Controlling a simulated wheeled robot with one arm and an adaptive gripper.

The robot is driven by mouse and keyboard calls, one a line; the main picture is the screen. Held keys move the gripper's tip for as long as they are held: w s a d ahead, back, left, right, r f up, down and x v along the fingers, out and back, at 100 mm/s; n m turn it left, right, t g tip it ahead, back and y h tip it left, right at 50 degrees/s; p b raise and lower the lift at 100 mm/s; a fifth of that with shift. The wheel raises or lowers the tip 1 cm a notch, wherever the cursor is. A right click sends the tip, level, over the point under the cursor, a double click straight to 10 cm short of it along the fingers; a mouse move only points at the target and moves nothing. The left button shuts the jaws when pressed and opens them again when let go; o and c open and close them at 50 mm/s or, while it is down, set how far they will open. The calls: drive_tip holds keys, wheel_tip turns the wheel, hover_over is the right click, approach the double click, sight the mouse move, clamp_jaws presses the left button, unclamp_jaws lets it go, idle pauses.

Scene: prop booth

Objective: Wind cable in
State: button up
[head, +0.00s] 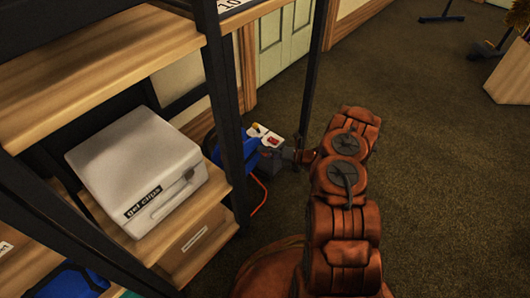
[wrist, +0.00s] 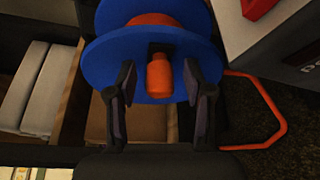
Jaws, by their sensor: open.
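A blue cable reel (head: 258,163) stands low on the floor by the shelf rack in the head view, partly hidden by a rack post. In the wrist view the blue reel disc (wrist: 103,55) fills the top middle, with an orange knob (wrist: 160,76) sticking out toward me. My gripper (wrist: 160,84) is open, with one finger on each side of the knob; I cannot tell whether they touch it. In the head view my gripper (head: 291,156) is small and dark beside the reel. An orange bent line, cable or frame (wrist: 275,108), runs out right of the reel.
A shelf rack (head: 224,100) stands left of my arm, holding a white case marked "gel clips" (head: 135,165) and a cardboard box (head: 200,240). A pale box with a red part (head: 270,138) is close by the reel. Open carpet (head: 450,180) lies to the right.

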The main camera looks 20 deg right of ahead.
drive_tip(key=v, duration=1.2)
